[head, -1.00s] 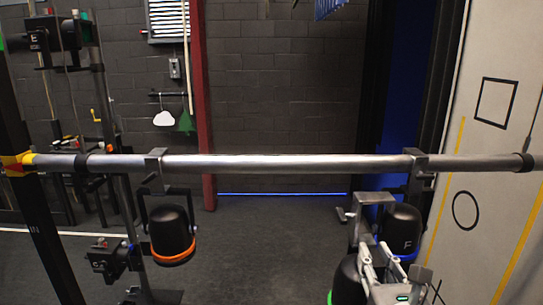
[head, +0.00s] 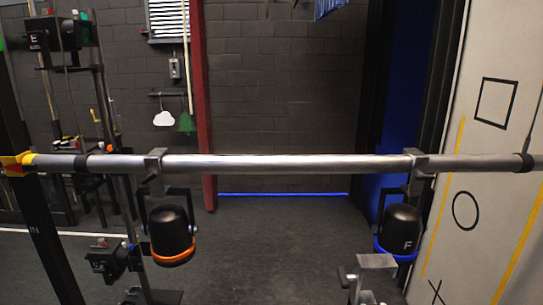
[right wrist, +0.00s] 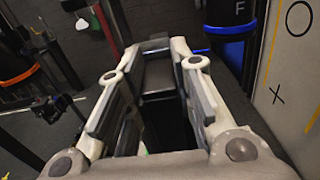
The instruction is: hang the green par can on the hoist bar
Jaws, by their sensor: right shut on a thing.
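The hoist bar (head: 290,163) runs level across the head view. A grey clamp (head: 376,264), apparently the green par can's, shows below the bar at the bottom edge, apart from it; its body is out of that view. In the right wrist view, my right gripper (right wrist: 155,75) is shut on the dark par can (right wrist: 168,135), with a sliver of green showing below. My left gripper is not in view. An orange-ringed par can (head: 171,233) hangs from the bar at left, and a blue-ringed one marked F (head: 399,230) hangs at right.
The bar between the two hanging cans is clear. The blue-ringed can stands close to the grey clamp in the picture. A pale panel (head: 495,150) with drawn shapes is at right. Stands with lamps (head: 55,35) are at left, and a brick wall (head: 280,80) is behind.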

